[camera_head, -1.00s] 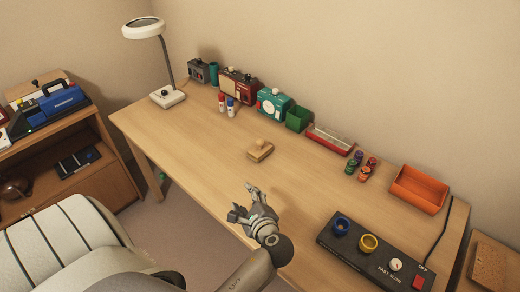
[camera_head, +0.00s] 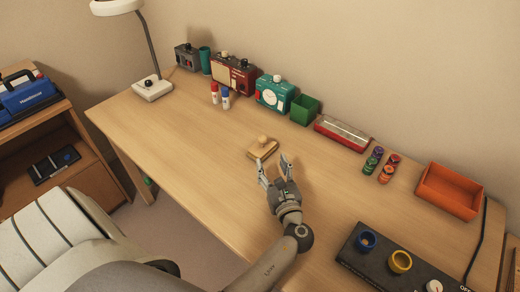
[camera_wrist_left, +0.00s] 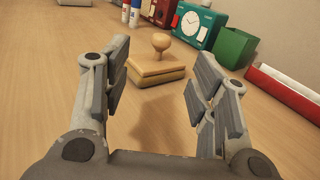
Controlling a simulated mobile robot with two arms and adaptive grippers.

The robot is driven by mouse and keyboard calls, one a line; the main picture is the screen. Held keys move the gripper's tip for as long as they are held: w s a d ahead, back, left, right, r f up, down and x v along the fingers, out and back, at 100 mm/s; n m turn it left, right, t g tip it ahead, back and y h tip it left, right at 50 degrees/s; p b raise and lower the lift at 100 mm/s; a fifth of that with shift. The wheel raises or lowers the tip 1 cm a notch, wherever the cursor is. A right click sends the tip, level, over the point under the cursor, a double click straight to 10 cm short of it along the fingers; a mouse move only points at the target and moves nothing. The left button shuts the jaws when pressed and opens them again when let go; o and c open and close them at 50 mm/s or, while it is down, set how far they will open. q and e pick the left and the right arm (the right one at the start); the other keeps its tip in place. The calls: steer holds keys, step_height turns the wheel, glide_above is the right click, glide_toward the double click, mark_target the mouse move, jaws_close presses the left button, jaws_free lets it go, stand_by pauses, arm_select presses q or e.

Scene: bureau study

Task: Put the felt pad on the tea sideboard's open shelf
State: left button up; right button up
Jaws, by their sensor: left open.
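The felt pad (camera_head: 263,148) is a light wooden block with a round knob on top, lying on the desk. It also shows in the left wrist view (camera_wrist_left: 157,73), ahead of and between the fingers. My left gripper (camera_head: 273,164) is open and empty, just on the near side of the pad and apart from it. In the left wrist view its two fingers (camera_wrist_left: 160,95) stand wide apart. The wooden sideboard (camera_head: 97,170) is at the left edge, with an open shelf below its top. A dark flat case (camera_head: 53,165) lies in that shelf. My right gripper is out of view.
Behind the pad stand a red radio (camera_head: 233,73), a teal clock box (camera_head: 274,92), a green bin (camera_head: 305,109) and two marker bottles (camera_head: 219,96). A lamp (camera_head: 152,88) is at the desk's far left. The desk's left-middle is clear.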

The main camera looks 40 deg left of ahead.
mark_target(264, 141)
arm_select(q)
steer(key=shift+w+a+f, duration=0.25)
steer(key=shift+f, duration=0.35)
steer(key=shift+w+a+f, duration=0.1)
steer(key=shift+w+a, duration=0.15)
steer(key=shift+a, duration=0.05)
steer(key=b+x, duration=0.1)
steer(key=x, duration=0.2)
steer(key=b+x, duration=0.1)
steer(key=x, duration=0.5)
steer(key=shift+w+a+r+b, duration=0.1)
steer(key=shift+w+r+b, duration=0.2)
steer(key=shift+r+b, duration=0.1)
steer(key=shift+w+a, duration=0.2)
steer(key=shift+a, duration=0.1)
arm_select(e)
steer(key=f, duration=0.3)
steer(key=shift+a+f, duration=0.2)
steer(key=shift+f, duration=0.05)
arm_select(q)
steer(key=shift+c, duration=0.4)
steer(key=shift+d, duration=0.1)
jaws_close()
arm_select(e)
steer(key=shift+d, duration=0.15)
arm_select(q)
steer(key=shift+r, duration=0.15)
